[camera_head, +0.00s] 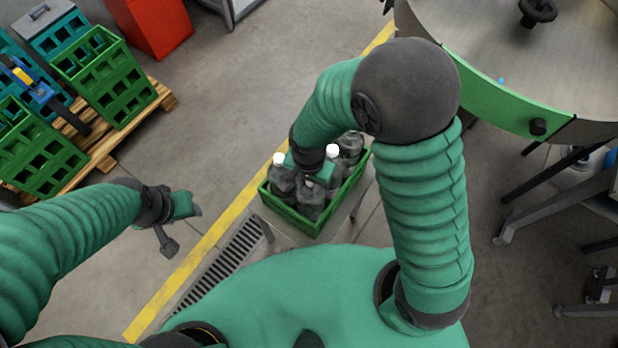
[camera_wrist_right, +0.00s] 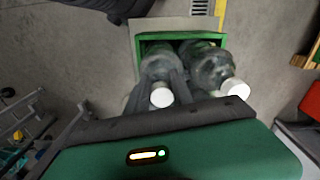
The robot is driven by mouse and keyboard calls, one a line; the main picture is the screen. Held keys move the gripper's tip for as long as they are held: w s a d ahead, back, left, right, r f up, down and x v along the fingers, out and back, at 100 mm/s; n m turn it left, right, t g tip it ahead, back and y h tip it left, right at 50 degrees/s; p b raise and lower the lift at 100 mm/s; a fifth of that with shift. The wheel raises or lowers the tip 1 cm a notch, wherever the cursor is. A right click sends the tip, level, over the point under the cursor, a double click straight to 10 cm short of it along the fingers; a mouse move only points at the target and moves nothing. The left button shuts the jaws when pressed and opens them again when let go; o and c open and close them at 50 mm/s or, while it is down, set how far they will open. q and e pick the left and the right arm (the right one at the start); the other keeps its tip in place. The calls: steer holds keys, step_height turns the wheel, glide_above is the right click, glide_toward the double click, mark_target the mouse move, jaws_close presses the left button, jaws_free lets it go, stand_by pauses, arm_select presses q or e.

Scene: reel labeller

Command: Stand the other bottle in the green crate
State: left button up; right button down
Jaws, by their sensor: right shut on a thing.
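The green crate (camera_head: 343,199) sits on a grey stand in front of me; its rim also shows in the right wrist view (camera_wrist_right: 181,36). My right gripper (camera_head: 314,172) is over the crate, shut on a clear bottle (camera_head: 311,203), whose white cap shows between the fingers in the wrist view (camera_wrist_right: 161,97). This bottle is within the crate's outline; I cannot tell whether it touches the floor. Another clear bottle (camera_head: 281,184) with a white cap is on the left, and more bottle (camera_head: 350,147) shows behind the gripper. My left gripper (camera_head: 180,224) is open and empty.
Green crates (camera_head: 104,77) stand on a wooden pallet (camera_head: 110,150) at the left. A round metal table with a green edge (camera_head: 500,95) stands at the upper right. A red box (camera_head: 152,25) is at the back. Floor between pallet and yellow line is clear.

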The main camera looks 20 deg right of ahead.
steer(key=c, duration=1.1)
jaws_free()
steer(key=shift+s+a, duration=0.1)
step_height(320, 180, up, 11)
steer(key=s+d+n+t, duration=0.2)
steer(key=s+d+n, duration=0.1)
steer(key=d+n, duration=0.5)
steer(key=shift+d+f+p, duration=0.35)
steer(key=shift+d+f, duration=0.1)
steer(key=shift+d, duration=0.4)
steer(key=shift+w+a, duration=0.1)
steer(key=shift+w, duration=0.05)
